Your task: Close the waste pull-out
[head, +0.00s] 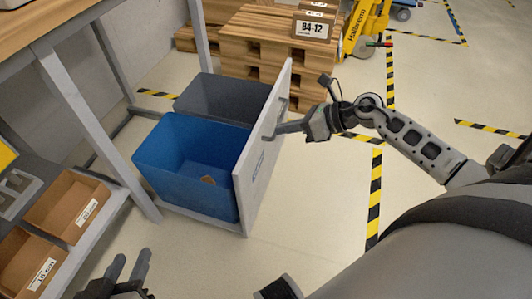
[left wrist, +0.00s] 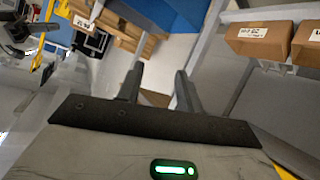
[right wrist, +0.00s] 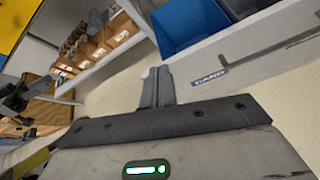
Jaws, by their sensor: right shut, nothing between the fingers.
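The waste pull-out stands out from under the bench. It carries a blue bin (head: 190,160) and a dark grey bin (head: 222,97) behind a pale front panel (head: 262,165) with a bar handle (head: 273,118). The panel also shows in the right wrist view (right wrist: 270,60), with a blue label. My right gripper (head: 282,128) is shut and empty, its fingertips at the outer face of the panel by the handle; I cannot tell whether they touch. My left gripper (head: 128,268) is open and empty, low in front of the bench, apart from the pull-out.
Cardboard boxes (head: 68,205) sit on a low shelf at the left. A grey bench leg (head: 100,130) stands beside the blue bin. Wooden pallets (head: 255,50) with a box marked B4-12 (head: 312,28) are behind. The floor right of the panel is clear, with striped tape.

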